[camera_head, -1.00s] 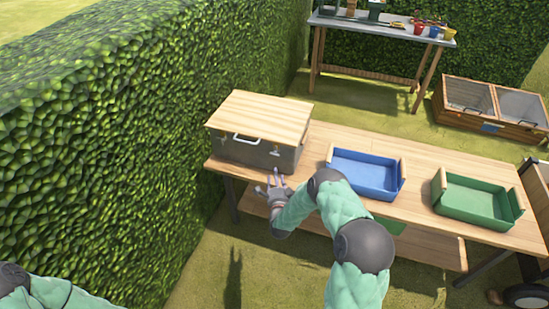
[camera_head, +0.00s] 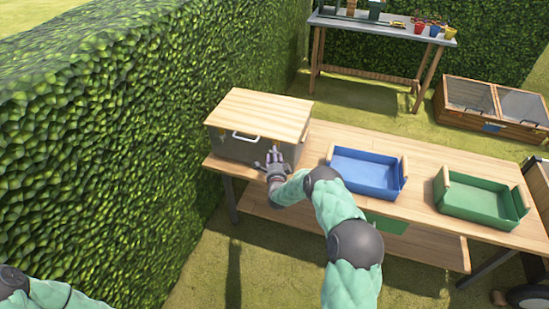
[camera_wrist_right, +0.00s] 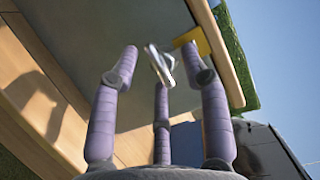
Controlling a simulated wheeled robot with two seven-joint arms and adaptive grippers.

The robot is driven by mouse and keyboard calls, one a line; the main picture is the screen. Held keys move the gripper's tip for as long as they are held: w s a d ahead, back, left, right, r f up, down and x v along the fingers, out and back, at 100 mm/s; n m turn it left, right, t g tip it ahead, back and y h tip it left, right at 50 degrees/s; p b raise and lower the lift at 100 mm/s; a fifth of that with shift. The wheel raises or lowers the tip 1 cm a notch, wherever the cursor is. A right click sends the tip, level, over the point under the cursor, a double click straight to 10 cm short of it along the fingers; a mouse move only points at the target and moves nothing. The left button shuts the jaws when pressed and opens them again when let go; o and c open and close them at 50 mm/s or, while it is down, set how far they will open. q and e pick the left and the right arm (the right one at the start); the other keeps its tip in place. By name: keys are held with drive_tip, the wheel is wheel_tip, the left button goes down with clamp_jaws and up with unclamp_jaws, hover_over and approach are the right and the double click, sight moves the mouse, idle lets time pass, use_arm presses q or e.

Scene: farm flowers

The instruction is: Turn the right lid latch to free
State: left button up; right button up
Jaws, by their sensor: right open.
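A grey box (camera_head: 235,150) with a pale wooden lid (camera_head: 262,113) stands at the left end of the wooden table. A white handle (camera_head: 246,137) is on its front. My right gripper (camera_head: 273,154) is at the right part of the box's front, just below the lid's edge, and hides the right latch in the head view. In the right wrist view, the silver right latch (camera_wrist_right: 160,65) shows between the spread fingers of my right gripper (camera_wrist_right: 158,68), with a yellow plate (camera_wrist_right: 203,41) near it by the lid. I cannot tell whether a finger touches the latch. My left gripper is out of view.
A blue tray (camera_head: 345,183) and a green tray (camera_head: 470,211) stand on the table (camera_head: 418,207) right of the box. A tall hedge (camera_head: 120,130) runs close along the left. A bench with pots (camera_head: 419,29) and a wooden cold frame (camera_head: 480,121) are farther back.

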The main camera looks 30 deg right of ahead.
clamp_jaws()
